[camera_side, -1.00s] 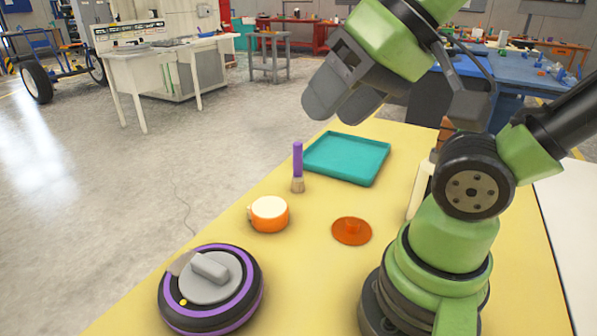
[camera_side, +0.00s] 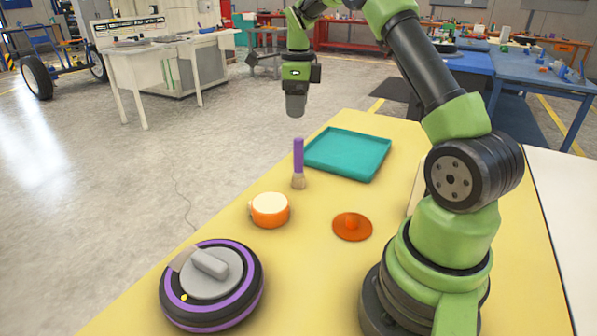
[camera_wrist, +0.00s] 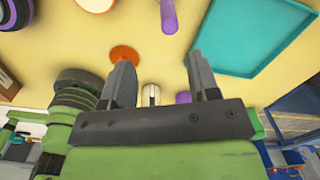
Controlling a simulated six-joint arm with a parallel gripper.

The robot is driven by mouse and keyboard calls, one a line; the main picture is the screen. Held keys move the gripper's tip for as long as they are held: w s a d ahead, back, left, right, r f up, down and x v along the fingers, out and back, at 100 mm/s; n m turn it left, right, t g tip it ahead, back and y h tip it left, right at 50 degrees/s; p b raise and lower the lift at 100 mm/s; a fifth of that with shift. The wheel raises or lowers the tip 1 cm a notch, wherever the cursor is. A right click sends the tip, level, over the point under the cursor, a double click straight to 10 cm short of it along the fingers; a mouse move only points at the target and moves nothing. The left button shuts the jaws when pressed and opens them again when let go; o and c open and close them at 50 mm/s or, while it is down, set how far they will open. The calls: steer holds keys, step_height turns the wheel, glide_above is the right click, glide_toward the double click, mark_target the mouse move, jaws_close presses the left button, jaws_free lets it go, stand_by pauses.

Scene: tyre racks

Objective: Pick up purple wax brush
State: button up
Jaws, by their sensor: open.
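The purple wax brush (camera_side: 298,158) stands upright on the yellow table, purple handle up and tan bristles down, near the table's left edge. Its purple handle (camera_wrist: 169,14) shows at the top of the wrist view, cut by the frame edge and beyond my fingertips. My gripper (camera_side: 296,108) points down, raised above the table, and appears just above the brush handle in the side view. In the wrist view my gripper (camera_wrist: 160,60) has its two fingers spread apart with nothing between them.
A teal tray (camera_side: 318,169) lies right of the brush. An orange tin with cream top (camera_side: 269,211), an orange lid (camera_side: 352,227) and a black-and-purple round container (camera_side: 211,286) are nearer the camera. A small purple thing (camera_wrist: 183,98) shows behind my fingers.

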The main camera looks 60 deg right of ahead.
mark_target(298, 139)
steer(key=shift+m, duration=0.8)
steer(key=f, duration=0.2)
steer(key=d+f, duration=0.1)
steer(key=f, duration=0.3)
steer(key=shift+d, duration=0.25)
steer(key=f, duration=0.5)
steer(key=shift+w+f, duration=0.25)
steer(key=shift+f, duration=0.15)
steer(key=c, duration=1)
